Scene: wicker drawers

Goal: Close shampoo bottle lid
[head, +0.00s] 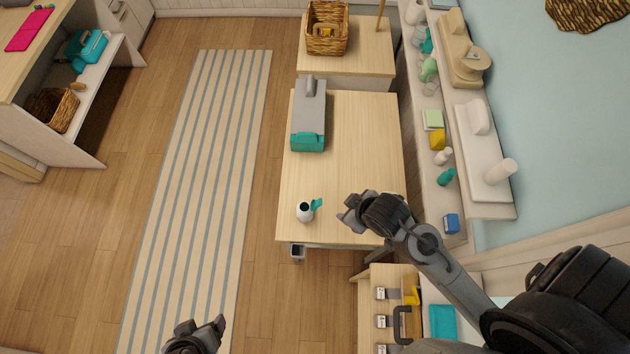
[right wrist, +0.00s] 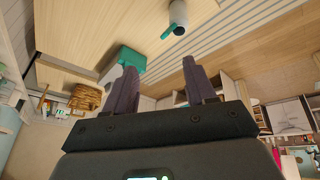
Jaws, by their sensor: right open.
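The shampoo bottle (head: 304,212) is small and white and stands near the front left corner of the wooden table. Its teal lid (head: 316,204) is open and sticks out to the right of the bottle's dark mouth. In the right wrist view the bottle (right wrist: 178,14) is at the top, with the teal lid (right wrist: 168,33) beside it. My right gripper (head: 346,212) is open and empty, to the right of the lid and apart from it. Its two fingers (right wrist: 159,63) show spread. My left gripper (head: 210,328) is at the bottom edge, partly cut off, away from the table.
A grey and teal box-like object (head: 310,112) lies on the table (head: 355,150) behind the bottle. A wicker basket (head: 326,28) stands on the farther table. A shelf with several bottles and a yellow item (head: 437,140) runs along the right. The table's middle is clear.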

